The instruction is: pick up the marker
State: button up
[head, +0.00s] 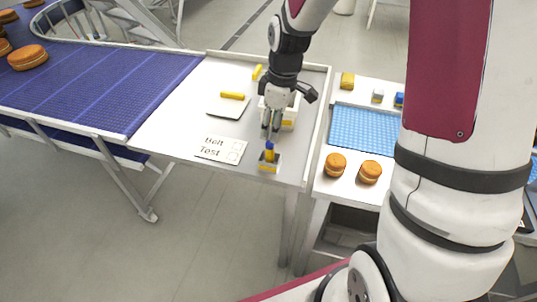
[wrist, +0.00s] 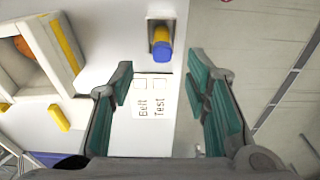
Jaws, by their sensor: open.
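The marker (head: 269,153) looks like a short yellow stick with a blue end, standing in a small pale holder (head: 269,167) at the front of the white table. In the wrist view the marker (wrist: 163,48) is seen nearly end-on, and its holder (wrist: 152,25) is partly hidden by it. My gripper (head: 270,133) points down, just behind and above the marker in the head view. In the wrist view its two fingers are spread wide with nothing between them (wrist: 162,82), and the marker lies beyond the fingertips.
A "Belt Test" card (head: 220,148) lies left of the marker. A white box with yellow trim (head: 289,125) stands close behind my gripper. A yellow stick (head: 232,95) lies on a pale pad. A blue conveyor (head: 110,85) is left; a blue tray (head: 362,128) is right.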

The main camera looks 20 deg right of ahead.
aim_at(270, 146)
jog(key=shift+w+a+f+p, duration=0.1)
jog(key=shift+a+f+p, duration=0.05)
jog(key=shift+f, duration=1.15)
jog(key=shift+a+f+p, duration=0.15)
jog(key=shift+f, duration=1.2)
jog(key=shift+w+a+f+p, duration=0.1)
jog(key=shift+a+f+p, duration=0.05)
jog(key=shift+f, duration=1.15)
grip_shut()
